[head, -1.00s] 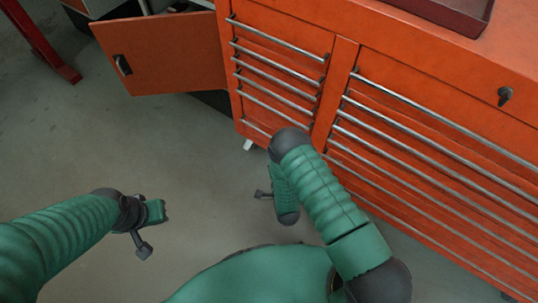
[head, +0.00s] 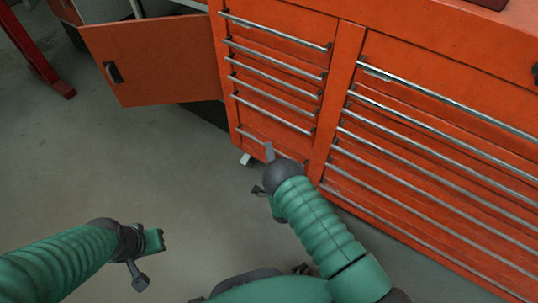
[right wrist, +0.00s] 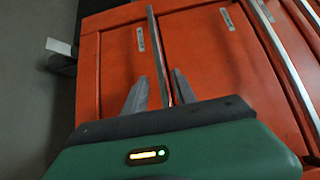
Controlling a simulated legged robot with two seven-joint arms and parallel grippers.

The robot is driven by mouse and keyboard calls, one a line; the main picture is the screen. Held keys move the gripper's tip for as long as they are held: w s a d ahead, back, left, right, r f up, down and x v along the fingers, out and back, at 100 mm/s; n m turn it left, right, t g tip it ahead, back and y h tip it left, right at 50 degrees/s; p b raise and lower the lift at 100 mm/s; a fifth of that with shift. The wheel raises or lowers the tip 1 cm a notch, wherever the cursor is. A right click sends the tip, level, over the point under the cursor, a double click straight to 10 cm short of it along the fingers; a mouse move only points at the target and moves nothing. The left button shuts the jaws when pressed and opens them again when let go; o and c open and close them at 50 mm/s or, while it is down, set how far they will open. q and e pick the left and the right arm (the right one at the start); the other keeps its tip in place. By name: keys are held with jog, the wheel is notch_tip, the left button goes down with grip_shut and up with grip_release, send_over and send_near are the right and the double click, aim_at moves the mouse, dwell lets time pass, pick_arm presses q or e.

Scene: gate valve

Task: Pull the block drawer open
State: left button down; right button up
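The orange cabinet has a narrow left column of drawers with long metal bar handles. My right gripper (head: 263,171) is low in front of this column, partly hidden by my own forearm. In the right wrist view its two fingers (right wrist: 159,90) are apart, one on each side of a metal bar handle (right wrist: 156,50) on the lowest drawer (right wrist: 117,60). I cannot tell whether either finger touches the bar. That drawer looks shut. Small labels show on the drawer fronts, too small to read. My left gripper (head: 147,260) is open and empty above the floor.
A cabinet door (head: 155,60) stands open at the left of the drawers. A wider drawer column (head: 440,140) is at the right. A caster (head: 246,159) shows below the cabinet. A red stand leg (head: 35,55) is at the far left. The grey floor (head: 130,170) in front is clear.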

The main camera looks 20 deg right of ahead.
jog(key=shift+w, duration=0.55)
grip_shut()
jog(key=shift+s, duration=0.1)
dwell(0.9)
